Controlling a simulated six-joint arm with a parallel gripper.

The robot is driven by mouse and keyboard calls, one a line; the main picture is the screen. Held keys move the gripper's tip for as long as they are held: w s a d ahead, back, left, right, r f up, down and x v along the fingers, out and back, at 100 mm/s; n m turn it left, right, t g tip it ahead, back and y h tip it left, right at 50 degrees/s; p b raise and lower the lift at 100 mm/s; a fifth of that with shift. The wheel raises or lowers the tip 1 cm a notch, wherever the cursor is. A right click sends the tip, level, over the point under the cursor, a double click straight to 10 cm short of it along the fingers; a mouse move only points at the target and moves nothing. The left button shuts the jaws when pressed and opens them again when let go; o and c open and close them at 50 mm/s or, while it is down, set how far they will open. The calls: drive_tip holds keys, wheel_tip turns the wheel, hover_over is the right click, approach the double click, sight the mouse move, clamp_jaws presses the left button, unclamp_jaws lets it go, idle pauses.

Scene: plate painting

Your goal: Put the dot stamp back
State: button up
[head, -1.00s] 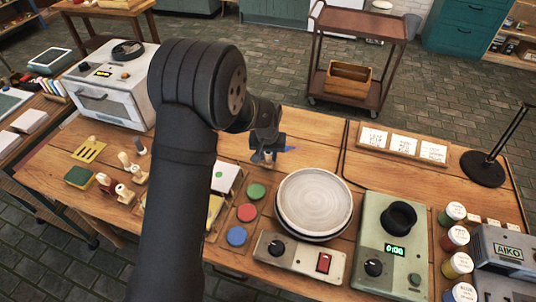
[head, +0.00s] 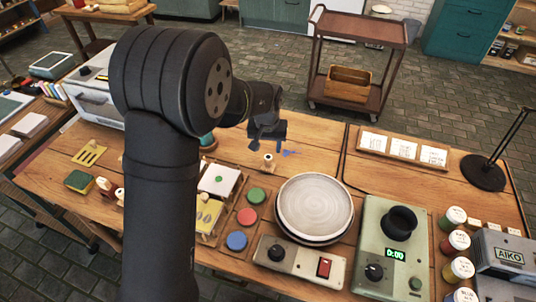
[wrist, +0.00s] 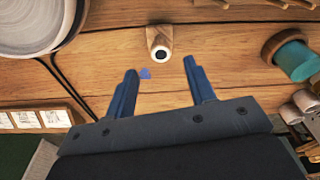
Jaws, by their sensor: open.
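My gripper (head: 268,143) is open and empty, apart from the stamp. In the wrist view its two blue fingers (wrist: 160,70) are spread, with bare wood and a small blue patch (wrist: 146,73) between them. Other stamps (head: 104,184) stand at the left, partly hidden by my arm.
The pale plate (head: 314,203) sits on the wheel, near the green device (head: 392,245). A teal cylinder (wrist: 293,60) stands beside my gripper. Paint pads (head: 247,216) lie left of the plate. Cards (head: 403,148) stand in a rack at the back. The table around the stamp is mostly clear.

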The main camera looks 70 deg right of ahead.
sight(268, 158)
drive_tip(key=r, duration=0.4)
drive_tip(key=shift+a, duration=0.3)
drive_tip(key=f, duration=0.4)
drive_tip(key=d+f, duration=0.1)
drive_tip(key=f, duration=0.7)
drive_tip(key=shift+w+d, duration=0.15)
drive_tip(key=shift+d, duration=0.05)
wheel_tip(268, 158, up, 2)
drive_tip(key=shift+r, duration=1.05)
